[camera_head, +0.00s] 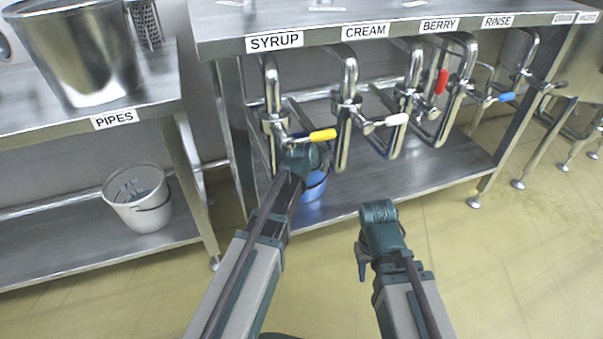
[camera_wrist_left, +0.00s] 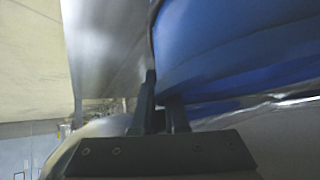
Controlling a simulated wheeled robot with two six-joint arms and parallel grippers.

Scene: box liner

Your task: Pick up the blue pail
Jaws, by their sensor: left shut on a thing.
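The blue pail (camera_head: 314,187) is on the lower shelf side under the SYRUP pipe, mostly hidden behind my left arm. In the left wrist view the blue pail (camera_wrist_left: 240,45) fills the upper right, close up. My left gripper (camera_head: 308,158) is at the pail; its fingers are hidden in the head view. In the left wrist view my left gripper (camera_wrist_left: 162,98) is shut on the pail's edge, with the two fingers close together there. My right gripper (camera_head: 379,213) is in front of the shelf, away from the pail; its finger opening does not show clearly.
Curved metal pipes with yellow (camera_head: 322,135), white (camera_head: 397,119), red (camera_head: 441,82) and blue (camera_head: 506,97) handles hang above the lower shelf (camera_head: 420,175). A white pail (camera_head: 138,198) stands on the left table's lower shelf. The shelf right of the pail is clear.

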